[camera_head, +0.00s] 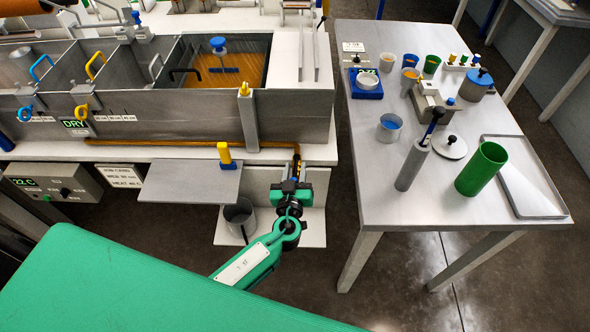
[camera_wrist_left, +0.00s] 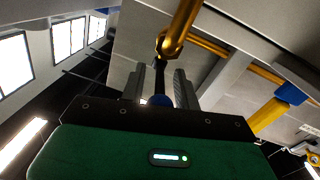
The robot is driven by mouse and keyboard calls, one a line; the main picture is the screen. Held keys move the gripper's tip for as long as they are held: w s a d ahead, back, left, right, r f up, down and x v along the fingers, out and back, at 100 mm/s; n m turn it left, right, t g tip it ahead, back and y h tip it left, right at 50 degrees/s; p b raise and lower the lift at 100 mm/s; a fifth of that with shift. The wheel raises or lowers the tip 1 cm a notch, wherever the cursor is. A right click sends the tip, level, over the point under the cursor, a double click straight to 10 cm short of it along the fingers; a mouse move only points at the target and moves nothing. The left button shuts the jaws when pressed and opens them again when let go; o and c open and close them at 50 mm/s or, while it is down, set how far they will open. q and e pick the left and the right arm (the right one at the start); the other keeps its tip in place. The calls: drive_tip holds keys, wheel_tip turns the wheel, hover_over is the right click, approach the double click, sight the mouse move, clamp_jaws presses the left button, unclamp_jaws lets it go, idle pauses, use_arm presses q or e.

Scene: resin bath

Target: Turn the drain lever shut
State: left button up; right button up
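The brass drain pipe (camera_head: 270,144) runs along the front of the bath and turns down at its right end. In the left wrist view the pipe (camera_wrist_left: 184,22) ends in a brass joint, with a dark lever (camera_wrist_left: 162,72) hanging from it. The lever has a blue end, partly hidden by my gripper body. My left gripper (camera_wrist_left: 161,82) is at the lever, its two fingers apart on either side of it, with gaps visible. In the head view my left gripper (camera_head: 291,180) sits just below the pipe end and hides most of the lever. My right gripper is not in view.
A grey bucket (camera_head: 240,214) stands below and left of the gripper, under a grey shelf (camera_head: 190,183). A yellow handle with a blue base (camera_head: 225,155) stands at the shelf. A steel table (camera_head: 440,212) with cups and tools is on the right, across a floor gap.

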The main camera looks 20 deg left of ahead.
use_arm(q)
clamp_jaws()
